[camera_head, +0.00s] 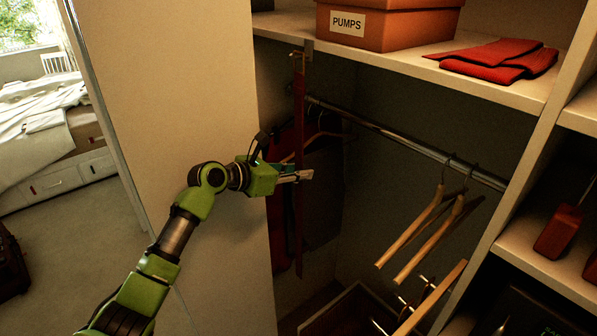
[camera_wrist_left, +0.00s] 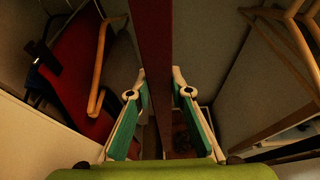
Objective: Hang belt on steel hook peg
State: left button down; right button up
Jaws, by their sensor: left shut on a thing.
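The belt (camera_head: 299,120) is a long dark red strap hanging upright at the closet opening. It also runs down the middle of the left wrist view (camera_wrist_left: 154,40). The steel hook peg (camera_head: 297,56) is small, under the front edge of the upper shelf. The belt's top end is right at the peg; I cannot tell whether it is looped over it or only beside it. My left gripper (camera_head: 304,176) is shut on the belt about halfway down; its fingers (camera_wrist_left: 159,75) lie on either side of the strap. My right gripper is not in view.
A metal rail (camera_head: 400,139) carries wooden hangers (camera_head: 430,235) at the right and dark clothes (camera_head: 322,195) behind the belt. An orange PUMPS box (camera_head: 385,20) and folded red cloth (camera_head: 495,60) sit on the upper shelf (camera_head: 440,73). A pale panel (camera_head: 170,90) stands left.

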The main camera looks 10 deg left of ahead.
pick_arm(q)
jog(key=c, duration=1.8)
grip_release()
jog(key=shift+o, duration=0.2)
